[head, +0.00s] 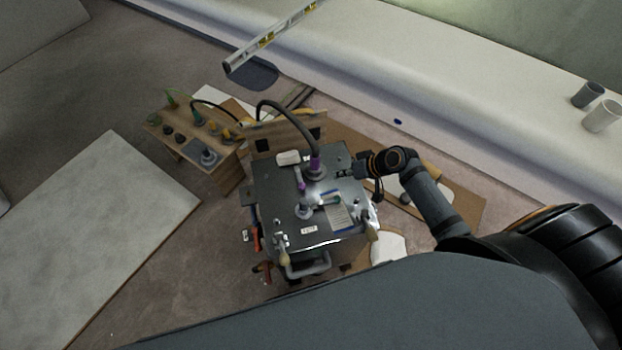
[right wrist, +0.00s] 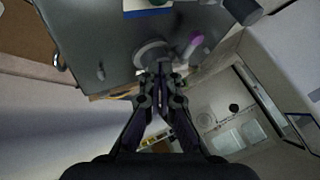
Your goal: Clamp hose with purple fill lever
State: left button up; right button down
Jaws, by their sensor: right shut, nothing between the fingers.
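A dark hose (head: 286,107) arches from the back of the grey cart top (head: 268,206) down to a purple fitting (head: 315,163) on a round base. A small purple lever (head: 300,184) stands just left of and in front of it. In the right wrist view a purple-tipped part (right wrist: 193,42) shows beside a round grey base (right wrist: 150,52). My right gripper (head: 347,174) is shut and empty, at the right of the purple fitting and apart from it in the head view. In the right wrist view its fingertips (right wrist: 160,68) hide part of the round base. My left gripper is out of view.
A blue-edged pad and a labelled card (head: 340,217) lie on the cart top. A wooden bench (head: 190,148) with several fittings stands at the left. A spirit level (head: 270,38) lies at the back. Two cups (head: 588,94) stand on the far-right ledge.

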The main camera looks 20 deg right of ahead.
aim_at(299, 177)
jog(key=b+x, duration=0.1)
jog(key=x, duration=0.6)
jog(key=shift+w+a+f, duration=0.15)
jog(key=shift+w+f, duration=0.05)
jog(key=shift+w+a+f, duration=0.25)
jog(key=shift+a+f, duration=0.2)
jog(key=shift+a, duration=0.05)
jog(key=shift+a+r+p, duration=0.2)
jog(key=shift+a+p, duration=0.15)
jog(key=shift+a, duration=0.25)
jog(key=shift+a+r+p, duration=0.25)
jog(key=shift+a+p, duration=0.05)
jog(key=shift+a, duration=0.3)
jog(key=shift+a+r, duration=0.1)
jog(key=shift+a, duration=0.4)
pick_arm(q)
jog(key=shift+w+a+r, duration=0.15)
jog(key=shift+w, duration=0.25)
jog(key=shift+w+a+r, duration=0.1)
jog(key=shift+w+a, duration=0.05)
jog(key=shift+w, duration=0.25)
